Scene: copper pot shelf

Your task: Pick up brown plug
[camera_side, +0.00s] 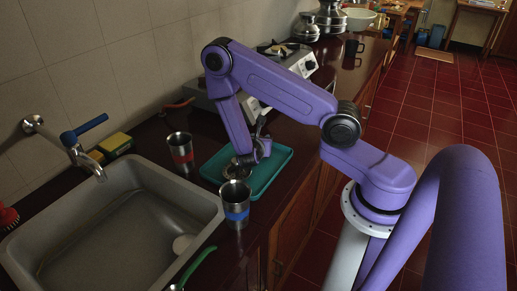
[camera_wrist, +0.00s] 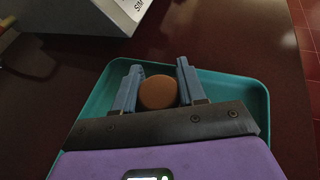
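The brown plug (camera_wrist: 158,92) is a round brown disc in the wrist view, over the teal tray (camera_wrist: 240,87). My gripper (camera_wrist: 159,67) has its two blue-grey fingers apart, one on each side of the plug. The gaps between fingers and plug look small, and I cannot tell whether either finger touches it. In the side view, my gripper (camera_side: 240,166) is low over the teal tray (camera_side: 271,174), and I cannot make out the plug there.
A steel cup with a red band (camera_side: 181,153) and one with a blue band (camera_side: 236,206) stand near the tray. The sink (camera_side: 115,225) is to the left. A stove (camera_side: 283,62) stands behind. The counter's front edge is close on the right.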

